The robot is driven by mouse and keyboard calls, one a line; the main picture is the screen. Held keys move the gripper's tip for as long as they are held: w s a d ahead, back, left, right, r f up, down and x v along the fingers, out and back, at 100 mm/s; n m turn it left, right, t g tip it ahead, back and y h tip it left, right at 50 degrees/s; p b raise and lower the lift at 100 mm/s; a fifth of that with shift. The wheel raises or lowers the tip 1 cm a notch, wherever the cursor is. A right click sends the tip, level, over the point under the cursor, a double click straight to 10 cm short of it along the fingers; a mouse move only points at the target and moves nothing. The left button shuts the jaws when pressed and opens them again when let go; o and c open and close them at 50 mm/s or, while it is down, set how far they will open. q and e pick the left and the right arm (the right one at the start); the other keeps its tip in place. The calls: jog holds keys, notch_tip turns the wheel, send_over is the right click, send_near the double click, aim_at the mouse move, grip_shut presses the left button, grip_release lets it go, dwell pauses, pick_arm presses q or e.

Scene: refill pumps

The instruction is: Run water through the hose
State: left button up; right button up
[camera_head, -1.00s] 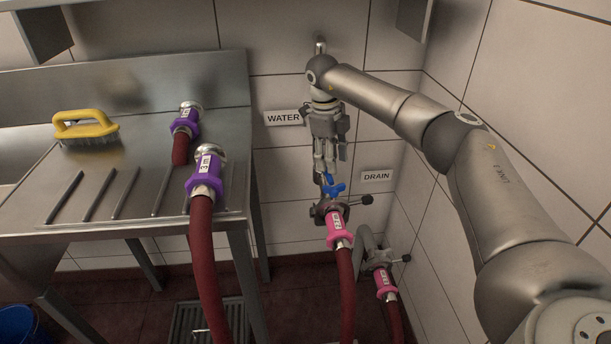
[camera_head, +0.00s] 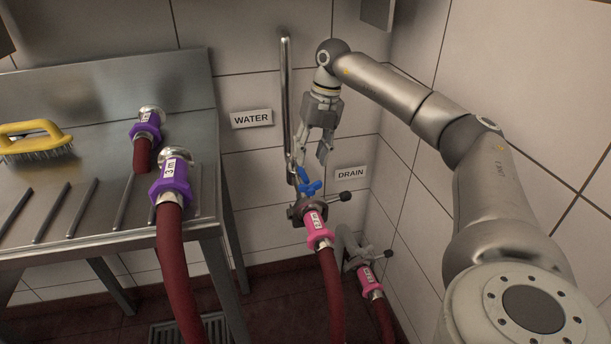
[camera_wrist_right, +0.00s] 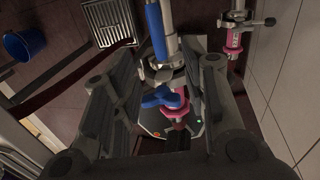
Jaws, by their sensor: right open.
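The water pipe (camera_head: 285,90) runs down the wall beside the WATER sign (camera_head: 251,119). At its lower end is a blue valve handle (camera_head: 312,188). A dark red hose (camera_head: 334,285) with a pink coupling (camera_head: 318,230) is joined below the valve. My right gripper (camera_head: 312,158) is open and empty, just above the blue handle, fingers pointing down. In the right wrist view the blue handle (camera_wrist_right: 165,99) shows between the spread fingers; contact cannot be told. A second hose's pink coupling (camera_head: 369,282) sits on the drain pipe (camera_head: 350,245). My left gripper is out of view.
A steel table (camera_head: 95,225) stands at the left. On it are a yellow brush (camera_head: 35,132) and hose ends with purple couplings (camera_head: 171,181), one marked 3 m. A floor grate (camera_head: 178,332) lies below. The tiled right wall is near my right arm.

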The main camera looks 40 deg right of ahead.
aim_at(306, 175)
jog(key=f, duration=0.4)
jog(key=a+f+b, duration=0.1)
jog(key=f, duration=0.1)
jog(key=shift+w+f, duration=0.1)
jog(key=shift+w, duration=0.2)
jog(key=shift+c, duration=0.2)
grip_shut()
